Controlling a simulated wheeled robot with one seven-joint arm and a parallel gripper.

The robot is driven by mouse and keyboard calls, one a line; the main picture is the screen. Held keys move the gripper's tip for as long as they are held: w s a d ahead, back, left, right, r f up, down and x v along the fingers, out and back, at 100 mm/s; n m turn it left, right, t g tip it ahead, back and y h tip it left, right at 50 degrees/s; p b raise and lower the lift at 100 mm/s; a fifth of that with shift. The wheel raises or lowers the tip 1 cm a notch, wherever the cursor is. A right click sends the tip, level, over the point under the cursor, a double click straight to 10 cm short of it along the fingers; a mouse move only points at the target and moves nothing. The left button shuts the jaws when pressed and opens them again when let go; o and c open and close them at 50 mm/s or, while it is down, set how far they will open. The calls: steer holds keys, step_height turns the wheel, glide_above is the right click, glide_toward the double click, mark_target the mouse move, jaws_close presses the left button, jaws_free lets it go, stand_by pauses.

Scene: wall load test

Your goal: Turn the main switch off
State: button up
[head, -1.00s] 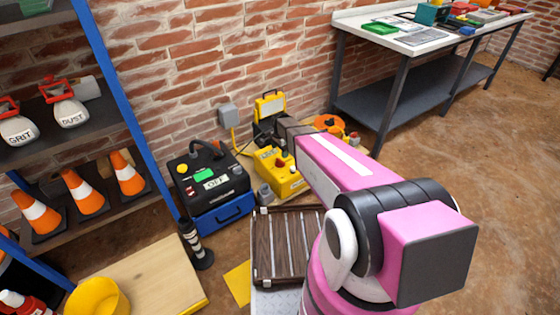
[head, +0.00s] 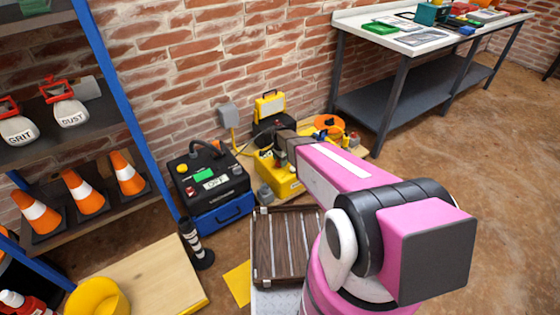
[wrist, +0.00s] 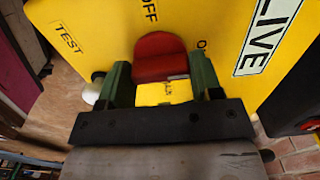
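A yellow box (head: 287,185) stands on the floor near the brick wall. In the wrist view its yellow face (wrist: 90,25) carries the words TEST, OFF and LIVE, plus another label partly hidden. A red switch part (wrist: 159,55) sits on that face, below the word OFF in the picture. My gripper (wrist: 160,78) is open, its two green fingers on either side of the red part; I cannot tell whether they touch it. In the head view my gripper (head: 280,155) is over the box and hides the switch.
A black unit (head: 185,172) with an OFF label on a blue case (head: 222,215) stands left of the box. A yellow case (head: 270,105), an orange reel (head: 328,122) and a grey wall socket (head: 229,115) are behind. A slatted brown panel (head: 275,270) lies in front.

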steer(key=shift+n, duration=0.3)
steer(key=shift+c, duration=0.4)
steer(key=n, duration=1.7)
steer(key=shift+n, duration=0.3)
steer(key=o, duration=0.9)
steer(key=shift+r, duration=0.15)
